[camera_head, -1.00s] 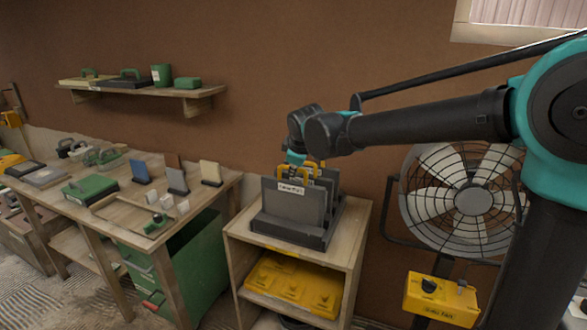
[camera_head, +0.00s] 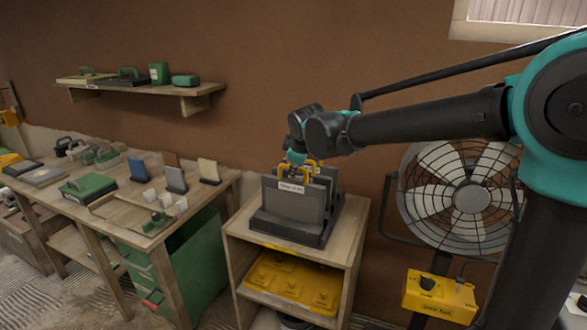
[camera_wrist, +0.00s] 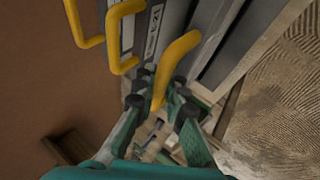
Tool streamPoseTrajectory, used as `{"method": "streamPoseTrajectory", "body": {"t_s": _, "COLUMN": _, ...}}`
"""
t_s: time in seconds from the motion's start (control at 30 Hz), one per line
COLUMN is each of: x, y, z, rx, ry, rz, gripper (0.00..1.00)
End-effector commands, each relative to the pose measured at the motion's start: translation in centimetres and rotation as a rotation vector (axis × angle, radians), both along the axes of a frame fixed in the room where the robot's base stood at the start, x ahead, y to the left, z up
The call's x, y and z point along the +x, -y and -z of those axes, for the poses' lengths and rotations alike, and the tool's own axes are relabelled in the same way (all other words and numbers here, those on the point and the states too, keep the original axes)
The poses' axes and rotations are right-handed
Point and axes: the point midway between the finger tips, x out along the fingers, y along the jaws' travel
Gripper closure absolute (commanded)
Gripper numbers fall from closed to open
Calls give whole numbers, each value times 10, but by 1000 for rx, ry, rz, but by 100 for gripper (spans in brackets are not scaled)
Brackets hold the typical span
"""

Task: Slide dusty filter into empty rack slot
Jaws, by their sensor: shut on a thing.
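The dark grey rack (camera_head: 285,233) stands on top of a wooden stand and holds upright grey filters with yellow handles. The front grey filter (camera_head: 298,203) has a white label near its top edge. My gripper (camera_head: 294,161) is right above the rack. In the wrist view its fingertips (camera_wrist: 162,95) are shut on a yellow handle (camera_wrist: 180,52). Other yellow handles (camera_wrist: 118,42) stand beside it, to the left. The rack's slots and the filters' lower edges are mostly hidden. I cannot tell how deep the held filter sits.
A caged fan (camera_head: 470,190) stands right of the rack, with a yellow control box (camera_head: 440,297) below it. A yellow case (camera_head: 290,283) lies on the stand's lower shelf. A cluttered workbench (camera_head: 125,228) is at left, and a wall shelf (camera_head: 140,90) is above it.

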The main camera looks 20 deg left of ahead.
Motion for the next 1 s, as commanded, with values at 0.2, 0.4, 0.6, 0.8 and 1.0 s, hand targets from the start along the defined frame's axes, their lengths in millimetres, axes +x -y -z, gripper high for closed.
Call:
{"method": "streamPoseTrajectory", "body": {"t_s": 0.2, "x": 0, "y": 0, "z": 6, "rx": 0, "ry": 0, "rz": 0, "gripper": 100}}
{"method": "streamPoseTrajectory", "body": {"t_s": 0.4, "x": 0, "y": 0, "z": 9, "rx": 0, "ry": 0, "rz": 0, "gripper": 83}}
{"method": "streamPoseTrajectory", "body": {"t_s": 0.6, "x": 0, "y": 0, "z": 9, "rx": 0, "ry": 0, "rz": 0, "gripper": 65}}
{"method": "streamPoseTrajectory", "body": {"t_s": 0.8, "x": 0, "y": 0, "z": 10, "rx": 0, "ry": 0, "rz": 0, "gripper": 65}}
{"method": "streamPoseTrajectory", "body": {"t_s": 1.0, "x": -6, "y": 3, "z": 1, "rx": 0, "ry": 0, "rz": 0, "gripper": 65}}
